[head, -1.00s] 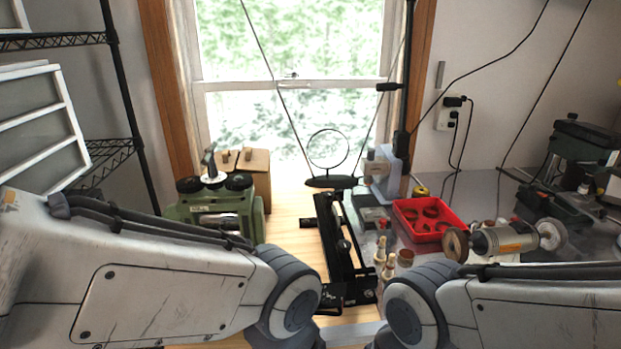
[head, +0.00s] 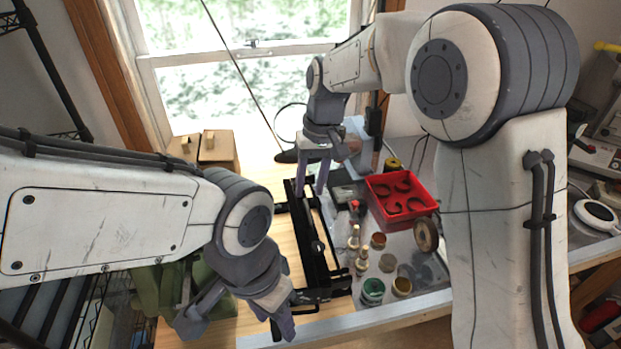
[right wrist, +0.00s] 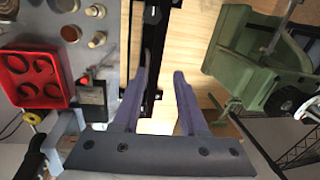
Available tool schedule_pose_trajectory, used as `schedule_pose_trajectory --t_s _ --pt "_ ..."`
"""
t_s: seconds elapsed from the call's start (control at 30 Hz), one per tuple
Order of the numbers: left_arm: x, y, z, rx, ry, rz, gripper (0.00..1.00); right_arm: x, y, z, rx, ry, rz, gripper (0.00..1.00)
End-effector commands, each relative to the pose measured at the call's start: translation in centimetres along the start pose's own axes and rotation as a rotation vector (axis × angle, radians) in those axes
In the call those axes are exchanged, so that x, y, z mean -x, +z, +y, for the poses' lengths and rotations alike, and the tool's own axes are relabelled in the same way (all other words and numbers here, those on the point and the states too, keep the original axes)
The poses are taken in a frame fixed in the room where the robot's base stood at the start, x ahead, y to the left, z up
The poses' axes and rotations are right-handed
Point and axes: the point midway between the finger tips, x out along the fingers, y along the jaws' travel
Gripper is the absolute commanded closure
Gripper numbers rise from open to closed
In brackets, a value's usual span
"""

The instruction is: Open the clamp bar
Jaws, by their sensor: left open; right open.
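A black device with long parallel bars (head: 318,240) lies on the wooden bench top, running away from me; I take it to carry the clamp bar, but cannot tell which bar that is. My right gripper (head: 310,190) is open, fingers pointing down at the device's far end. My left gripper (head: 238,328) is open and empty, pointing down at the bench's front, left of the device's near end.
A red tray (head: 415,218) stands right of the device, with small jars (head: 373,290) and bottles in front of it. A green machine (head: 150,292) is partly hidden behind my left arm. Cardboard boxes (head: 222,150) stand near the window.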

Motion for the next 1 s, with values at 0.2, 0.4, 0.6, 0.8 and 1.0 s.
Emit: schedule_pose_trajectory --t_s 0.2,0.4,0.6,0.8,1.0 --pt "2.2 -0.1 0.2 0.001 0.000 0.000 0.50 1.1 -3.9 2.5 -0.062 -0.014 0.002 0.58" --pt "2.7 -0.1 0.2 0.000 0.000 -0.001 0.50 -0.7 -4.2 2.8 -0.068 -0.015 -0.001 0.58" --pt "3.8 -0.2 0.3 -0.002 0.000 0.000 0.50 -4.4 -4.0 2.8 -0.068 -0.015 -0.002 0.58" --pt "4.8 -0.2 0.3 -0.004 0.000 0.000 0.50 -7.6 -4.1 2.8 -0.068 -0.015 0.001 0.58" --pt "5.1 -0.3 0.4 -0.005 0.000 0.000 0.50 -9.2 -4.2 2.7 -0.067 -0.015 0.003 0.58"
